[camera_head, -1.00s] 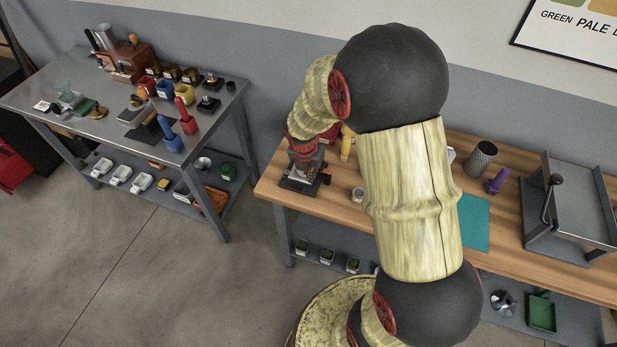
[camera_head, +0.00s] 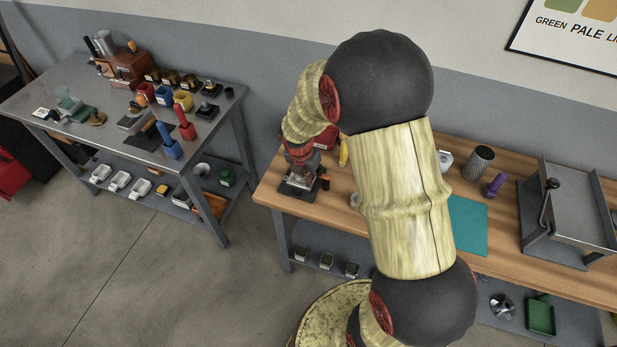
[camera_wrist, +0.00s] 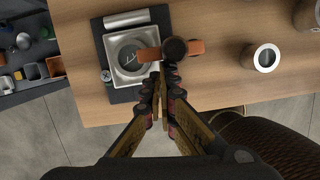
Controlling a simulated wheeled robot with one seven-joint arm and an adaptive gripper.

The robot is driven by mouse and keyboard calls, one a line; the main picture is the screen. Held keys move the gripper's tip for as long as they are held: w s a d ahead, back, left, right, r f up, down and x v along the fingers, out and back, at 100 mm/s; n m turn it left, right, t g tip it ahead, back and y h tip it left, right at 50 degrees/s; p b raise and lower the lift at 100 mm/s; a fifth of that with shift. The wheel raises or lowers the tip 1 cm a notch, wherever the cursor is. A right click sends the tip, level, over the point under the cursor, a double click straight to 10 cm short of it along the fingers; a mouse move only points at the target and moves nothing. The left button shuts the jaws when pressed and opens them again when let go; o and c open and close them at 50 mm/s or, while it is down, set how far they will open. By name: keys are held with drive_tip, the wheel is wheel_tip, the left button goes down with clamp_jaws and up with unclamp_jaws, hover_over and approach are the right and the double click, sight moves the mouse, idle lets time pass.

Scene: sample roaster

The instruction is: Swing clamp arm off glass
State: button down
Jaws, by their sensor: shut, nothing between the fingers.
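The sample device with a square pale metal frame around a round glass (camera_wrist: 133,57) sits on a dark base plate on the wooden bench. The clamp arm (camera_wrist: 197,47) is an orange-brown bar crossing a dark round knob. Its left end lies over the right edge of the frame, beside the glass's middle; the other end points right, off the base. My gripper (camera_wrist: 162,72) is shut and empty, its tips just below the bar near the knob; I cannot tell whether they touch it. In the head view the device (camera_head: 297,186) shows partly beneath my gripper.
A round metal-topped container (camera_wrist: 266,58) stands right of the device on the bench. A teal mat (camera_head: 468,226), a dark cylinder (camera_head: 479,162) and a large grey tray (camera_head: 575,205) lie farther right. A steel table (camera_head: 60,100) with coloured cups stands left, across a floor gap.

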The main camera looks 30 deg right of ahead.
drive_tip(key=shift+w+d+m, duration=0.1)
drive_tip(key=shift+w+m, duration=0.15)
drive_tip(key=shift+m, duration=0.05)
drive_tip(key=shift+w+d+r+m+g+p, duration=0.15)
drive_tip(key=shift+w+m+p, duration=0.15)
drive_tip(key=shift+m+p, duration=0.3)
drive_tip(key=shift+w+d+f+m+g+p, duration=0.15)
drive_tip(key=shift+w+m+p, duration=0.2)
drive_tip(key=shift+m, duration=0.35)
drive_tip(key=shift+w+d+r+p, duration=0.1)
drive_tip(key=shift+w+d+p, duration=0.1)
drive_tip(key=shift+p, duration=0.35)
drive_tip(key=shift+w, duration=0.1)
drive_tip(key=shift+a, duration=0.2)
drive_tip(key=a, duration=0.1)
drive_tip(key=a+p, duration=0.1)
drive_tip(key=s+a, duration=0.1)
drive_tip(key=shift+a+r, duration=0.35)
drive_tip(key=shift+a, duration=0.05)
drive_tip(key=p+v, duration=0.2)
drive_tip(key=v, duration=0.7)
